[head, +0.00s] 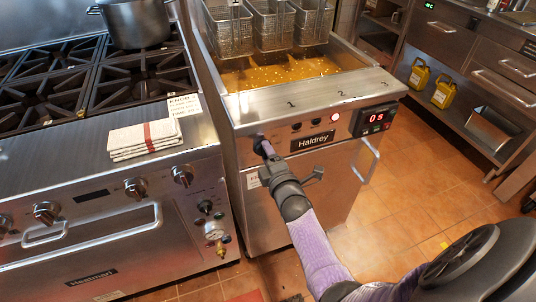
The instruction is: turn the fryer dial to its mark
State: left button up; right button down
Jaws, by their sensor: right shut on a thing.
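The fryer (310,103) stands at the centre, with a steel front and oil in its vat. Its dial is at the left end of the front panel, hidden by my right gripper (262,146). My right arm comes in from the lower right, and the gripper is shut on the dial. The dial's mark and its angle cannot be seen. A red digital display (377,118) reads 05, and a red light (335,117) glows left of it. My left gripper is not in view.
Several wire baskets (273,25) hang over the oil. A range (95,190) with knobs stands close on the left, with a folded towel (143,139) and a pot (136,24) on top. Yellow jugs (443,90) sit on a right-hand shelf. The tiled floor (405,200) at right is clear.

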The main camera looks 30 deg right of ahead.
jog(key=shift+c, duration=0.5)
grip_release()
pick_arm(q)
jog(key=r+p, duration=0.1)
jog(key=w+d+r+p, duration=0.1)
jog(key=p, duration=0.1)
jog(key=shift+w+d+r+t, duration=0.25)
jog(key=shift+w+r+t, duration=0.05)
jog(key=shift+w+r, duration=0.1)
pick_arm(e)
jog(key=v, duration=1)
jog(key=s+a+f+m+g+y, duration=0.25)
jog(key=s+f+m+g, duration=0.35)
jog(key=f, duration=0.5)
jog(key=s+a+f+m+g+y, duration=0.1)
jog(key=s+a+f+g, duration=0.25)
jog(key=s+f, duration=0.6)
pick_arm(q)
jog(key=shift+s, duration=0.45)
pick_arm(e)
jog(key=s+f+m+g, duration=0.3)
jog(key=s+g, duration=0.1)
jog(key=s, duration=0.7)
jog(key=s+f+m+g, duration=0.2)
jog(key=s+f+g, duration=0.2)
jog(key=s, duration=0.6)
jog(key=shift+s+f+m, duration=0.15)
jog(key=shift+s+m, duration=0.25)
